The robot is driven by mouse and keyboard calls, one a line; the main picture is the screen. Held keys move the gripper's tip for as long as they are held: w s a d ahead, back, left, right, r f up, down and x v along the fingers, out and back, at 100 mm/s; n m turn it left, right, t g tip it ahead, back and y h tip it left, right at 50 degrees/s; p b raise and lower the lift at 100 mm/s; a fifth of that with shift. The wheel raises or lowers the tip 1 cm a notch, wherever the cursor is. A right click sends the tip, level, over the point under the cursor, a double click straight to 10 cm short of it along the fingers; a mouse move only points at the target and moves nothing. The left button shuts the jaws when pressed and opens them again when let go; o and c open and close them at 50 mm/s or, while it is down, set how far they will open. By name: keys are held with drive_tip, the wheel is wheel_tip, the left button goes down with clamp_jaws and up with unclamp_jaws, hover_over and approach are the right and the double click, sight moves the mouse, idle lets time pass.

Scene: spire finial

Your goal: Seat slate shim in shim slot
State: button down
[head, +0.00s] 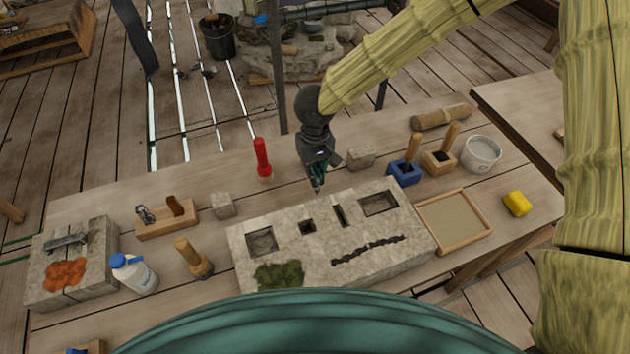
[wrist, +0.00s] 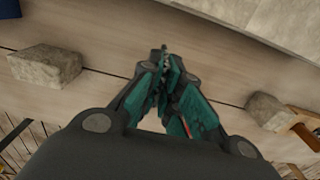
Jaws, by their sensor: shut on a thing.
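The pale stone block (head: 312,252) lies on the workbench, with a narrow dark upright slot (head: 340,215) in its top that looks like the shim slot. My gripper (head: 317,183) points down just behind the block's back edge, left of that slot. In the wrist view my gripper (wrist: 165,80) has its green-padded fingers closed together on a thin dark piece (wrist: 163,57), apparently the slate shim. Most of the piece is hidden by the fingers, and it is too small to make out in the head view. The slot looks empty.
The block also has a left recess (head: 262,242), a small square hole (head: 307,228), a right recess (head: 379,203), a jagged crack (head: 368,250) and moss (head: 279,276). A loose stone (head: 360,158) and a red-handled tool (head: 262,160) stand near my gripper. A sand tray (head: 487,233) is at right.

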sight(315, 189)
drive_tip(key=shift+f+p, duration=0.35)
drive_tip(key=shift+f, duration=1.6)
drive_tip(key=c, duration=1.6)
unclamp_jaws()
drive_tip(key=shift+f, duration=0.1)
drive_tip(key=shift+c, duration=0.2)
